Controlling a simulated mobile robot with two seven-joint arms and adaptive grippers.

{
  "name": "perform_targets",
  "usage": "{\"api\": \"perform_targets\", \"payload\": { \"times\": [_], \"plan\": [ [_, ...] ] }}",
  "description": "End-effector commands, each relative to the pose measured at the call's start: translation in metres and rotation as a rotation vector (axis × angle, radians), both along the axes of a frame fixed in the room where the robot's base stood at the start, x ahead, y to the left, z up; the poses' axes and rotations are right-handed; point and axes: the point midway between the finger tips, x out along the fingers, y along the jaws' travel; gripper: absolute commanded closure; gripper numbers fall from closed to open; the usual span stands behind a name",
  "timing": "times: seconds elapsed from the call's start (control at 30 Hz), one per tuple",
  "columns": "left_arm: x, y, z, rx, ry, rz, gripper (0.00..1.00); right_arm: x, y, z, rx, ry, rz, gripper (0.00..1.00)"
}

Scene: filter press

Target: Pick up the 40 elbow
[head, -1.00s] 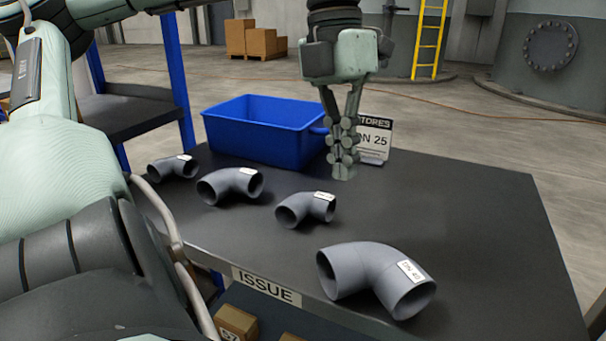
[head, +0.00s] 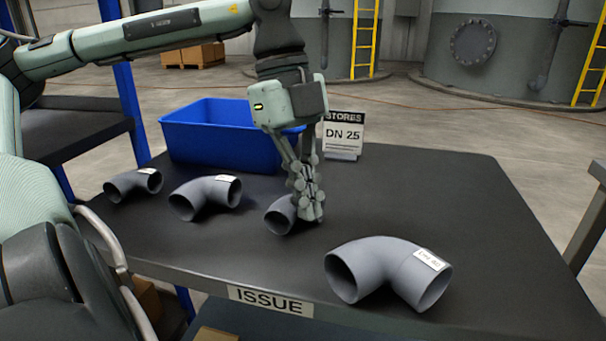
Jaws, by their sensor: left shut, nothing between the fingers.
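A large grey elbow (head: 378,265) lies at the front right of the dark table. Its white label seems to read DN 40, blurred now. Three smaller grey elbows lie in a row to its left: one at the far left (head: 130,186), one beside it (head: 207,193), and one (head: 279,214) partly hidden behind my left gripper. My left gripper (head: 312,215) points down with its fingers shut and empty, in front of that third elbow. I cannot tell whether it touches it. The large elbow is apart from the gripper, nearer and to the right. My right gripper is not in view.
A blue bin (head: 215,137) stands at the back left of the table (head: 450,210). A sign reading STORES DN 25 (head: 343,134) stands beside it. An ISSUE label (head: 270,300) marks the front edge. The table's right side is clear.

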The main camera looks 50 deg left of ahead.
Motion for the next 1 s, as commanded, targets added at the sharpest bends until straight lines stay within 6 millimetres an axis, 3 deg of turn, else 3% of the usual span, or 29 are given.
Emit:
{"api": "perform_targets", "payload": {
  "times": [0.17,0.5,1.0],
  "plan": [
    [-0.002,-0.011,-0.039,-0.002,0.003,-0.003,1.00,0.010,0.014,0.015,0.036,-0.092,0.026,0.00],
    [-0.005,-0.047,-0.037,0.003,0.000,-0.002,1.00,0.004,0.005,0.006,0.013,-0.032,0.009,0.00],
    [-0.005,-0.050,-0.037,0.001,-0.002,-0.002,1.00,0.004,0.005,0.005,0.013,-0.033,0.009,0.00]
  ]
}}
